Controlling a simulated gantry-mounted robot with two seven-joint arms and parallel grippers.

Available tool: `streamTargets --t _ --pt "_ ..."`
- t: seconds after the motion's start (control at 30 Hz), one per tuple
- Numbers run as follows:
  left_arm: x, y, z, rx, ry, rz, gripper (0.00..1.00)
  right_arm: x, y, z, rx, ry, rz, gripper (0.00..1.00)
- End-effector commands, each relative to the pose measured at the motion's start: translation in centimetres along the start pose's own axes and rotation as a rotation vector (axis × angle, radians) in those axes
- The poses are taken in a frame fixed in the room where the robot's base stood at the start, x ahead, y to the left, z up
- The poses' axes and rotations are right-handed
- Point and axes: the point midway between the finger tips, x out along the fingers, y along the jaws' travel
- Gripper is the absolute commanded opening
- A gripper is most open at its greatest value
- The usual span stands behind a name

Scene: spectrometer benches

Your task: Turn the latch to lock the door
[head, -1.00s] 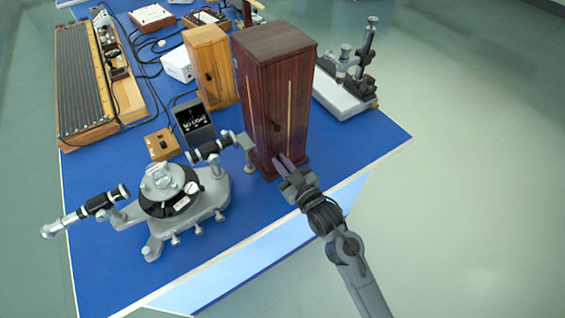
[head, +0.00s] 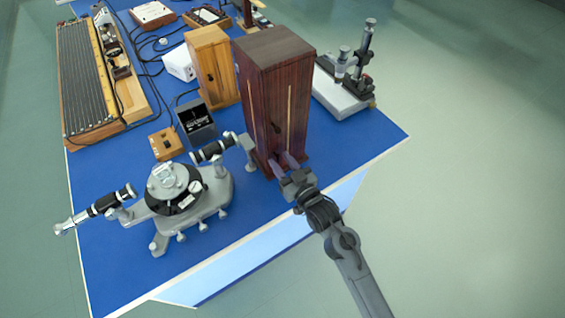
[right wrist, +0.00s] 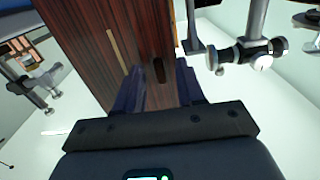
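The tall dark-red wooden cabinet (head: 262,100) stands upright on the blue bench, its front door facing my right arm. A small dark latch (head: 277,127) sits on the door front, and it also shows in the right wrist view (right wrist: 158,70) as a dark elongated piece. My right gripper (head: 281,161) is in front of the lower part of the cabinet, below the latch in the head view. Its two fingers are apart with nothing between them. In the right wrist view the right gripper (right wrist: 159,88) frames the latch between its fingers, but contact cannot be told. My left gripper is not in view.
A grey spectrometer (head: 180,195) with two telescope tubes stands left of my right gripper. A lighter wooden cabinet (head: 211,65) stands behind left, and a microscope on a white base (head: 338,98) stands to the right. The bench's front right corner (head: 385,140) is clear.

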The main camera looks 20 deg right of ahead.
Motion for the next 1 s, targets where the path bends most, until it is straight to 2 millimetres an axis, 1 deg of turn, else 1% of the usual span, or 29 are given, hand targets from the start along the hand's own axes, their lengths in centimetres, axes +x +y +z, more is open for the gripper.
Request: streamTargets --t 0.17,0.27,0.37,0.7,0.83,1.0 --pt "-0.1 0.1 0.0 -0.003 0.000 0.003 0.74 -0.2 0.0 0.0 -0.001 0.000 0.000 0.38" --pt "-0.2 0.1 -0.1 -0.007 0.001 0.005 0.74 -0.9 0.0 0.0 -0.002 0.000 0.000 0.38" --pt "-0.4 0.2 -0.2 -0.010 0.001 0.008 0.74 -2.1 0.0 -0.1 -0.002 -0.001 0.000 0.38" --pt "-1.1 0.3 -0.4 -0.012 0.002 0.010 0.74 -7.9 0.0 0.0 -0.001 -0.002 0.000 0.38" --pt "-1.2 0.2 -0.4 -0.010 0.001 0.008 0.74 -9.5 0.0 0.0 -0.001 -0.002 0.000 0.38" --pt "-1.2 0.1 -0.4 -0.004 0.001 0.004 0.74 -10.6 0.0 0.0 -0.001 0.000 0.000 0.38"
